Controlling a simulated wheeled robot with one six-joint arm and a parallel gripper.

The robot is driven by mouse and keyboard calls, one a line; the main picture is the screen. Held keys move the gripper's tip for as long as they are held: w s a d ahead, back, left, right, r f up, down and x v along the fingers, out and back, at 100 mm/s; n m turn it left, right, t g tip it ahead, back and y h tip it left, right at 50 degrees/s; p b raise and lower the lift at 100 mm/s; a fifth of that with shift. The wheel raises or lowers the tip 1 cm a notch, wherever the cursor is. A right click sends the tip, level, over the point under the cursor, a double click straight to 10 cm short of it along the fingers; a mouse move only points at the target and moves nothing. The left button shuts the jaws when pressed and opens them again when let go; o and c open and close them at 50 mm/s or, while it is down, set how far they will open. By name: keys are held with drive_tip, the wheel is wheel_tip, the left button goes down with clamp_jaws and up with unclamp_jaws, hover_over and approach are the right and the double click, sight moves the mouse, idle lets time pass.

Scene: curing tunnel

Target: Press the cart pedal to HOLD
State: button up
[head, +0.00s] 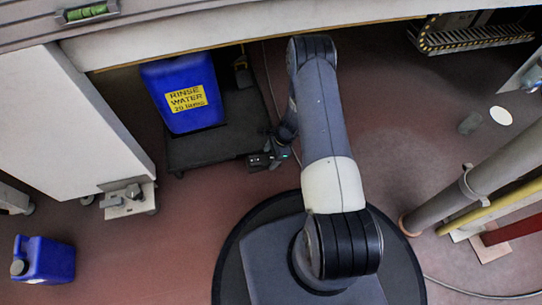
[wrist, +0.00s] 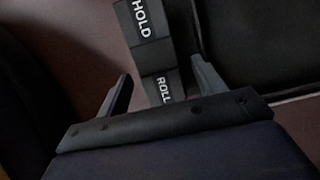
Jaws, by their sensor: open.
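The cart (head: 205,152) is a low dark platform under the bench, bearing a blue rinse water container (head: 180,95). In the wrist view the pedal (wrist: 152,52) is a black two-part rocker. Its HOLD end is at the top of the picture and its ROLL end is nearer my gripper. My gripper (wrist: 162,70) is open and empty, with its fingertips apart on either side of the ROLL end. I cannot tell whether they touch it, or which end is down. In the head view my gripper (head: 270,158) is at the cart's right front corner, where the pedal is hard to make out.
A white cabinet (head: 65,120) stands left of the cart. A small blue jug (head: 43,260) is on the floor at lower left. Pipes (head: 480,185) rise at right. The bench edge (head: 200,47) overhangs the cart.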

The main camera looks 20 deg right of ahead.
sight(267, 158)
drive_tip(key=c, duration=1)
drive_tip(key=shift+s+a+r+h+p, duration=0.15)
drive_tip(key=shift+a+r+h+p, duration=0.2)
drive_tip(key=shift+h+p, duration=0.65)
drive_tip(key=shift+a+h+p, duration=0.15)
drive_tip(key=shift+h+p, duration=0.55)
drive_tip(key=shift+p, duration=0.6)
drive_tip(key=shift+a+r+h+p, duration=0.1)
drive_tip(key=shift+a+h+p, duration=0.05)
drive_tip(key=shift+h+p, duration=0.3)
drive_tip(key=o, duration=1)
wheel_tip(267, 158, up, 11)
drive_tip(key=p, duration=0.3)
drive_tip(key=shift+p, duration=0.4)
